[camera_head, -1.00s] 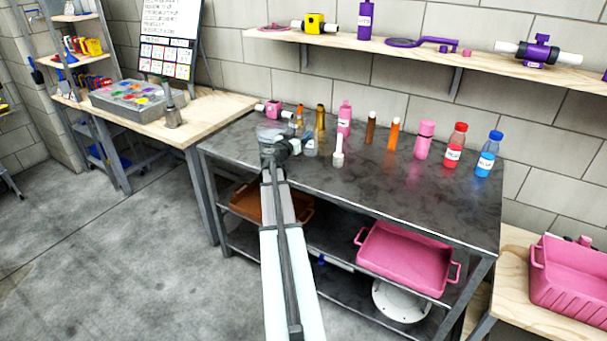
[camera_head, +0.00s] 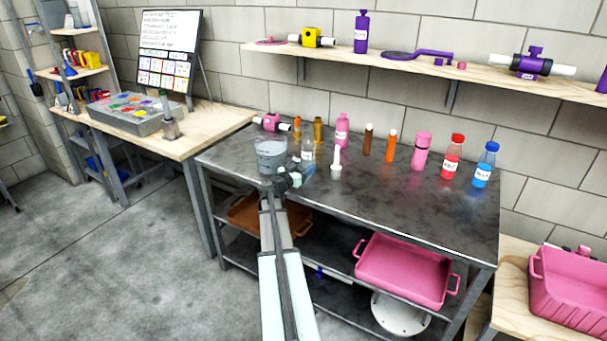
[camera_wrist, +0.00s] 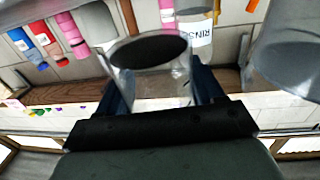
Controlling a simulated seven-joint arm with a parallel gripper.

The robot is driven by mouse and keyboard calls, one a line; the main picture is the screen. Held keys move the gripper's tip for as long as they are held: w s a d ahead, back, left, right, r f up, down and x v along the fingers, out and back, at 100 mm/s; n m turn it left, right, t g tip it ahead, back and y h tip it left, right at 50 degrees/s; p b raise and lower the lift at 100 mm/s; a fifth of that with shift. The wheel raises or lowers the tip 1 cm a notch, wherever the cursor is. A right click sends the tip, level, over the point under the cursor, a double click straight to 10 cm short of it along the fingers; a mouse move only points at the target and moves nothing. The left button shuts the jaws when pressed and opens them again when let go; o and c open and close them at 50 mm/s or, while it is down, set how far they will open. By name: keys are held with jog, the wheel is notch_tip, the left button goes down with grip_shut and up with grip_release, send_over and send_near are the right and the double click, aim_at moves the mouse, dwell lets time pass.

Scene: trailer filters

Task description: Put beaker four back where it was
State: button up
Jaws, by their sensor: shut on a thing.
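My gripper (camera_wrist: 150,95) is shut on a small clear beaker (camera_wrist: 150,65); a finger lies along each side of it. The beaker looks dark inside its rim, and I cannot read a number on it. In the head view my gripper (camera_head: 294,180) is over the front left of the dark metal table (camera_head: 400,215). The held beaker is hard to make out there. I cannot tell whether its base touches the table. A larger clear beaker (camera_head: 271,155) with grey contents stands just left of and behind my gripper. It also shows at the right of the wrist view (camera_wrist: 285,50).
A bottle labelled RINSE (camera_wrist: 195,35) stands close behind the held beaker. A white, thin-necked piece (camera_head: 337,160) stands to the right. Pink, brown, orange, red and blue containers line the table's back. The table's front middle and right are clear.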

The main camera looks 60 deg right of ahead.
jog(key=shift+f, duration=1.35)
jog(key=shift+f, duration=0.15)
jog(key=o, duration=1.3)
jog(key=shift+c, duration=0.2)
jog(key=shift+r, duration=0.2)
jog(key=w+a, duration=0.1)
jog(key=a, duration=1.1)
jog(key=shift+w, duration=0.15)
jog(key=shift+f, duration=0.15)
